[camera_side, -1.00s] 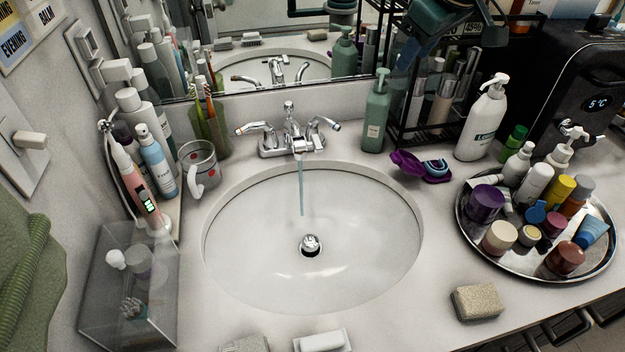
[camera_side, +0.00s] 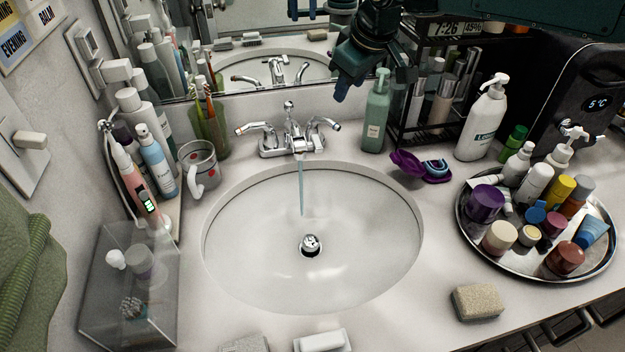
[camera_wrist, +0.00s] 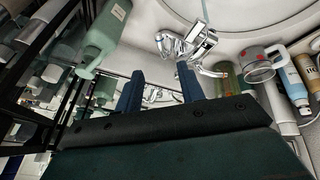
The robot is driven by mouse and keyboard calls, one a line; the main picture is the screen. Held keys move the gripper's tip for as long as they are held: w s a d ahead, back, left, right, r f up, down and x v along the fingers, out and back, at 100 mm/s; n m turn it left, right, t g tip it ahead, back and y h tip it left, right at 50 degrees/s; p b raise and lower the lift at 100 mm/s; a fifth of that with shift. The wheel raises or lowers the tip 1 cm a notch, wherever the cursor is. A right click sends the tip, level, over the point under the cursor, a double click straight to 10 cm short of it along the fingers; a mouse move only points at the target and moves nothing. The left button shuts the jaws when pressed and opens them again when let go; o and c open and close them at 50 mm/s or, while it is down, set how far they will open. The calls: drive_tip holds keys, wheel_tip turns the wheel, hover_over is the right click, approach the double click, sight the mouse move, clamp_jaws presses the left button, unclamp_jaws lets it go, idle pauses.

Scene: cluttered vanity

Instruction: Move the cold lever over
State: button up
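A chrome faucet (camera_side: 291,140) stands behind the sink with a thin bluish stream falling from its spout. It has a left lever (camera_side: 256,129) and a right lever (camera_side: 323,126), both angled outward; I cannot read any hot or cold mark. In the wrist view the right lever (camera_wrist: 166,43) is on the left and the left lever (camera_wrist: 211,71) is on the right. My gripper (camera_side: 342,90) hangs above and behind the right lever, apart from it. Its two blue fingers (camera_wrist: 160,80) are spread with nothing held between them.
A green soap bottle (camera_side: 376,115) stands right of the faucet, close to my gripper. A wire rack (camera_side: 432,128) and white pump bottle (camera_side: 483,118) are farther right. A mug (camera_side: 199,168) and toothbrush cup (camera_side: 212,133) stand left. A mirror (camera_side: 240,75) is behind. The sink basin (camera_side: 260,240) is open.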

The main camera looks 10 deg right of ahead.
sight(334, 123)
drive_tip(key=x, duration=1.3)
drive_tip(key=shift+s, duration=0.1)
drive_tip(key=shift+r, duration=0.1)
clamp_jaws()
